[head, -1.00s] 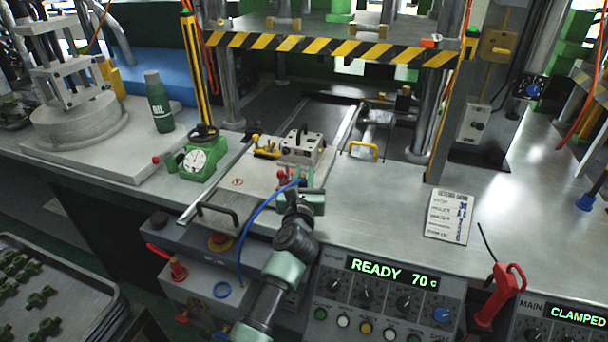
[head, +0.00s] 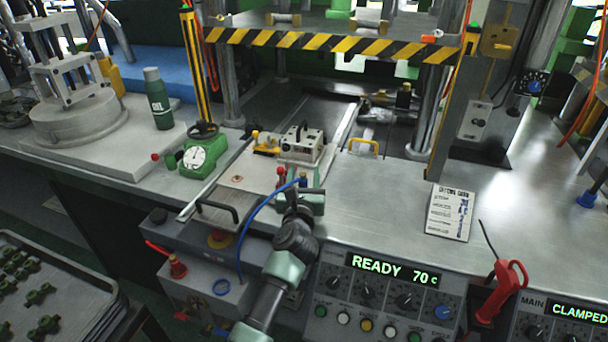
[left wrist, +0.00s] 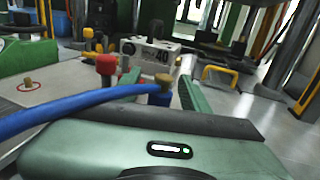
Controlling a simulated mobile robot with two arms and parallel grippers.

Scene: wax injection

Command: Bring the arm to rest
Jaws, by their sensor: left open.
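My left arm reaches in from the bottom of the head view, and my left gripper (head: 300,190) is at the front of the pale plate (head: 238,178) on the press bench. In the left wrist view its two green fingers (left wrist: 158,92) stand apart, with a blue fitting (left wrist: 160,93) showing between or beyond them. A red-capped fitting (left wrist: 106,68) is just left of the fingers. A blue hose (left wrist: 65,112) crosses in front of the gripper body. I cannot tell whether the fingers touch the fittings. My right gripper is not in view.
A white block (head: 302,146) marked 40 sits behind the gripper. A green dial gauge (head: 195,158) and oil bottle (head: 158,100) stand left. A control panel (head: 375,300) reads READY 70 C. A striped bar (head: 340,45) spans the press. The bench right of the plate is mostly clear.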

